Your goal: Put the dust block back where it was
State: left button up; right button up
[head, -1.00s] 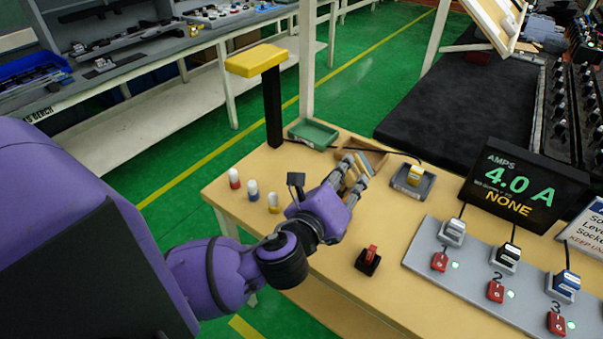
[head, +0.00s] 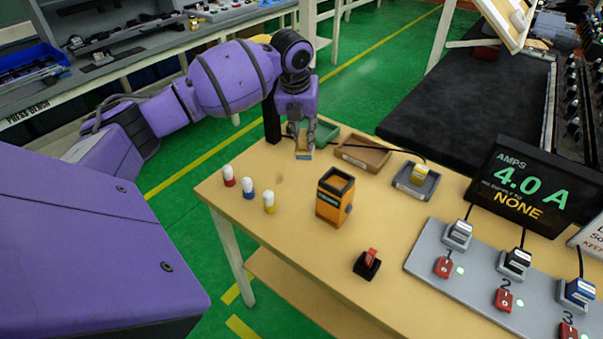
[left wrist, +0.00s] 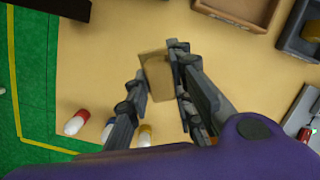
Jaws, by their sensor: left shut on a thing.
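The block I take to be the dust block, tan with a bluish part, (head: 304,154) is between the fingers of my left gripper (head: 302,137). The gripper points down near the back left of the table and is shut on it. In the left wrist view the tan block (left wrist: 157,76) shows between the two fingers (left wrist: 161,82). I cannot tell whether it touches the table. A brown tray (head: 363,153), apparently empty, lies just right of the gripper. A green tray (head: 325,133) is behind the gripper, partly hidden. My right gripper is not in view.
An orange box with a dark open top (head: 334,197) stands in front of the gripper. Red, blue and yellow capped pegs (head: 249,188) stand left. A grey tray (head: 415,182) with a yellow item, a small red switch (head: 368,262) and the socket panel (head: 500,285) are right.

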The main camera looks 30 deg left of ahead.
aim_at(299, 154)
pick_arm(q)
jog(key=r, duration=0.1)
jog(key=r+m, duration=0.1)
jog(key=shift+s+a+r+g, duration=0.3)
jog(key=shift+s+a+g, duration=0.05)
jog(key=shift+s+g, duration=0.05)
jog(key=shift+s, duration=0.1)
notch_tip(299, 154, down, 10)
jog(key=shift+r, duration=0.2)
grip_shut()
jog(key=o, duration=1)
grip_release()
jog(key=r, duration=0.4)
jog(key=s+r, duration=0.1)
jog(key=r, duration=0.7)
jog(key=shift+s+d, duration=0.2)
jog(key=shift+s, duration=0.2)
